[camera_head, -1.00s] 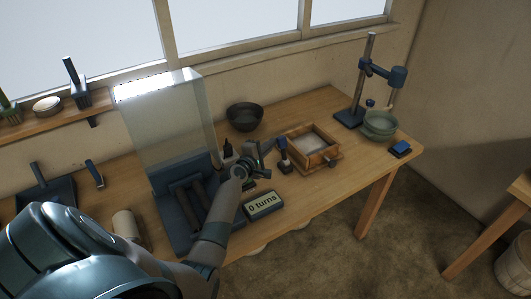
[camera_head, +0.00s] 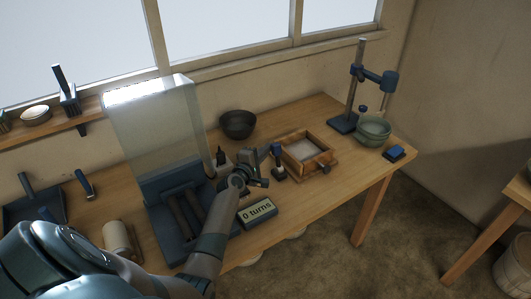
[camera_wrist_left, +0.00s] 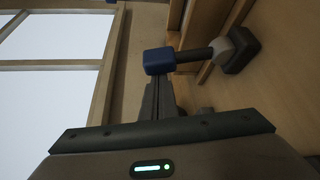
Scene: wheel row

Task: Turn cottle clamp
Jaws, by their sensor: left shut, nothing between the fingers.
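My right gripper is out of view.
A sign reading "0 turns" (camera_head: 257,211) lies in front of my gripper. A dark machine with a clear shield (camera_head: 155,125) stands left. A dark bowl (camera_head: 238,125) is behind. A stand (camera_head: 343,122), green bowls (camera_head: 373,131) and blue block (camera_head: 394,153) are at the right.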

